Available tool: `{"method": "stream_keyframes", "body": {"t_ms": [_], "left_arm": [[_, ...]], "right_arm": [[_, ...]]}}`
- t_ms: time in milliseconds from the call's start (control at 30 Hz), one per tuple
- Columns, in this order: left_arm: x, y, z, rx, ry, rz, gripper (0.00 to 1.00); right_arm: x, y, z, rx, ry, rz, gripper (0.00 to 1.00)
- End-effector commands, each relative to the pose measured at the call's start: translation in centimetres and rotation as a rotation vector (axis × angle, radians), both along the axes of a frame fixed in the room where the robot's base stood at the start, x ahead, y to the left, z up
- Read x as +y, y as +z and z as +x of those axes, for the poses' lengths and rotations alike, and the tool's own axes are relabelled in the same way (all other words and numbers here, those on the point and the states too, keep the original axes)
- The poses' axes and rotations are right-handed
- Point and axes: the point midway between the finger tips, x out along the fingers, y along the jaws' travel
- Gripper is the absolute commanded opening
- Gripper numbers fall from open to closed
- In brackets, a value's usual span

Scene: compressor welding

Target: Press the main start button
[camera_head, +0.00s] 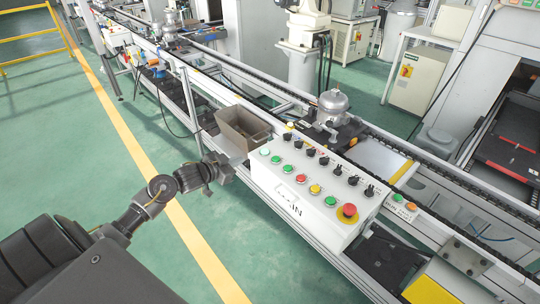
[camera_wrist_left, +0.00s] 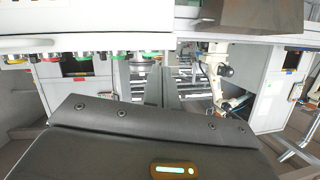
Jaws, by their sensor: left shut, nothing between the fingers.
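A white control box (camera_head: 310,184) stands at the line's edge, with rows of green, red and yellow buttons and black switches on its sloped top. Its front lettering is partly legible. A red emergency knob (camera_head: 347,212) sits at the right end. My left gripper (camera_head: 228,167) is shut and empty, left of the box and apart from it. In the left wrist view, several buttons (camera_wrist_left: 100,57) show along the top left. My right gripper is not in view.
A brown open bin (camera_head: 242,128) stands just behind the box, near my left gripper. A metal compressor (camera_head: 333,107) sits on the conveyor beyond. A small panel with green and orange buttons (camera_head: 403,205) is to the right.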

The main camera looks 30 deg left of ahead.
Motion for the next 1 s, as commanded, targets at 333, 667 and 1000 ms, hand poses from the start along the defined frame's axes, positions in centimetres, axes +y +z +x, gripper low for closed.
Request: {"method": "stream_keyframes", "body": {"t_ms": [333,667,1000], "left_arm": [[-6.3,7.0,-1.8,-0.02,-0.101,-0.195,0.0],[-6.2,7.0,-1.7,-0.012,-0.089,-0.226,0.0],[-6.9,6.6,0.5,-0.014,-0.088,-0.229,0.0]], "right_arm": [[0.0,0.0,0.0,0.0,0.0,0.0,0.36],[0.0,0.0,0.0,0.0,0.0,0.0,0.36],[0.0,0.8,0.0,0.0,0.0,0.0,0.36]]}}
